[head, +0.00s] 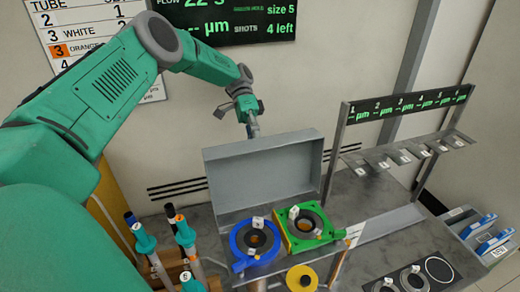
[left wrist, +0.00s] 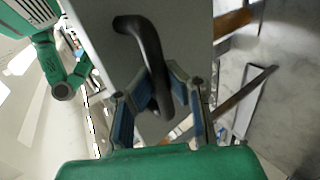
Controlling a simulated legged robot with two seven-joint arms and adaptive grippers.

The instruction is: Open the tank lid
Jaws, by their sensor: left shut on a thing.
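The tank lid (head: 262,172) is a grey, shallow-rimmed panel. It stands raised, close to upright, behind the blue and green rings in the head view. In the left wrist view the lid (left wrist: 185,40) is a grey plate with a dark curved handle (left wrist: 138,32). My left gripper (head: 252,128) is behind the lid's top edge in the head view. In the left wrist view its fingers (left wrist: 158,105) are shut on the handle, one on each side. The handle is hidden in the head view. My right gripper is in neither view.
A blue ring (head: 238,262) and a green square-framed ring (head: 290,242) sit in front of the lid. Several capped rods (head: 185,236) stand at left. A rack (head: 335,150) with a numbered display stands at right. Bare bench (head: 365,195) lies beneath it.

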